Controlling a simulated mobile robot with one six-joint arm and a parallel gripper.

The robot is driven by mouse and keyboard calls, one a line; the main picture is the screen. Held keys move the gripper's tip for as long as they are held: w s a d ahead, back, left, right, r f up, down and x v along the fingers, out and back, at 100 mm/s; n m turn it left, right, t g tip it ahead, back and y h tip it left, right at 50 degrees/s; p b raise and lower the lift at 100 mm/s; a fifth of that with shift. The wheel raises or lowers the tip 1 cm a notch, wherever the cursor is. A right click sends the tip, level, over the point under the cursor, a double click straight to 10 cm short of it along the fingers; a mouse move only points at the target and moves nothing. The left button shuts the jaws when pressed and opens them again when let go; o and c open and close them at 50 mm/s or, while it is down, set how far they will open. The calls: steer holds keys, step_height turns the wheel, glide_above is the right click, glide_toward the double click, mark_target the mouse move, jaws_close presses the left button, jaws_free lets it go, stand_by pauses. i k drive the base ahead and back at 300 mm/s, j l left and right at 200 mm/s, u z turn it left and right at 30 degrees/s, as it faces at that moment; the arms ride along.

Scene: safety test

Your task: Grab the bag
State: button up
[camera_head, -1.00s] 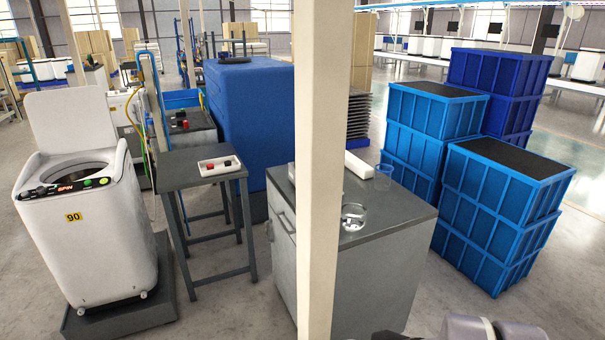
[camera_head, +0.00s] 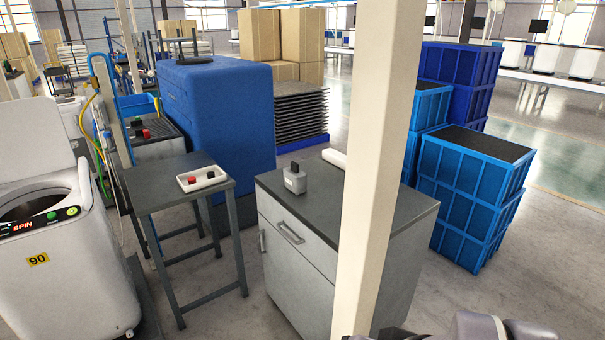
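I cannot make out a bag in the head view. Part of my own arm (camera_head: 480,326) shows at the bottom edge, right of centre. My gripper's fingertips do not show, so I cannot see whether it is open or shut.
A pale post (camera_head: 376,170) stands close in front and hides part of a grey cabinet (camera_head: 290,240). A small grey box with a black top (camera_head: 295,179) sits on it. Left are a grey table (camera_head: 150,190) with a white tray (camera_head: 203,180) and a washing machine (camera_head: 60,250). Blue crates (camera_head: 465,190) stand right.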

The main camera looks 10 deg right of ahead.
mark_target(294, 179)
steer(key=i+j+z, duration=0.6)
steer(key=i+j, duration=0.15)
steer(key=j, duration=0.15)
steer(key=i+j+z, duration=0.2)
steer(key=j, duration=0.15)
steer(key=i+j+z, duration=0.2)
steer(key=j, duration=0.15)
steer(key=i+j+z, duration=0.2)
steer(key=j, duration=0.2)
steer(key=j+z, duration=0.2)
steer(key=j, duration=0.2)
steer(key=i+j+z, duration=0.2)
steer(key=j, duration=0.25)
steer(key=i+j+z, duration=0.15)
steer(key=j, duration=0.15)
steer(key=i+j+z, duration=0.2)
steer(key=j, duration=0.05)
